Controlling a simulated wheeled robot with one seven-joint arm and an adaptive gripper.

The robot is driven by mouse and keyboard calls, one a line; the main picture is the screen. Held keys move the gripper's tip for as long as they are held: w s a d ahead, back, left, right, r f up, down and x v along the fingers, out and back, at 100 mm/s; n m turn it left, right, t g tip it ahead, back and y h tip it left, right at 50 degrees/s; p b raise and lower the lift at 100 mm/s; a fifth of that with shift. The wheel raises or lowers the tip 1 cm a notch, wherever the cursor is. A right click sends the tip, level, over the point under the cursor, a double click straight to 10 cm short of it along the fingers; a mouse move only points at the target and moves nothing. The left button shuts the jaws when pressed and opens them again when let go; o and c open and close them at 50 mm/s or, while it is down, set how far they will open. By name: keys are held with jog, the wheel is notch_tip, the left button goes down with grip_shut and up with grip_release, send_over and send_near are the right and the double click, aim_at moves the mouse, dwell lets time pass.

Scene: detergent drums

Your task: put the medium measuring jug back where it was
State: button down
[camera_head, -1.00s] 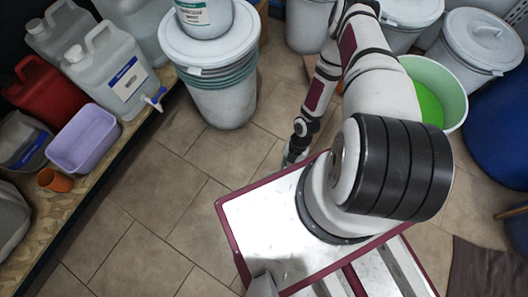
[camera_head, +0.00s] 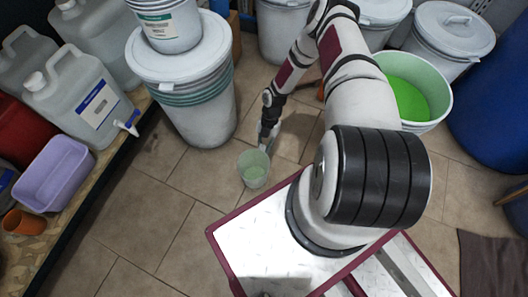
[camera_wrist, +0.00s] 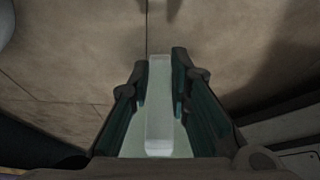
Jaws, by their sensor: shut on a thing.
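The measuring jug (camera_head: 254,169) is a small translucent vessel with a pale green look inside. It is in front of my base in the head view, over the tiled floor. My gripper (camera_head: 266,146) is at its far side, shut on its handle. In the wrist view the pale handle (camera_wrist: 158,118) runs between the two dark fingers of my gripper (camera_wrist: 160,85). The jug's body is mostly hidden there. I cannot tell what the jug holds, and no other measuring jug is clearly in view.
A wooden shelf (camera_head: 112,163) on the left bears a lilac tub (camera_head: 52,175), an orange cup (camera_head: 24,222) and jerrycans (camera_head: 84,95). A lidded white drum (camera_head: 195,110) stands on the floor beside it. An open tub of green stuff (camera_head: 410,95) stands right. Floor between is clear.

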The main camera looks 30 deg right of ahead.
aim_at(256, 167)
notch_tip(256, 167, down, 4)
jog(key=shift+w+r+b, duration=0.15)
jog(key=shift+b, duration=0.9)
jog(key=shift+r, duration=0.1)
jog(key=c, duration=1.5)
grip_release()
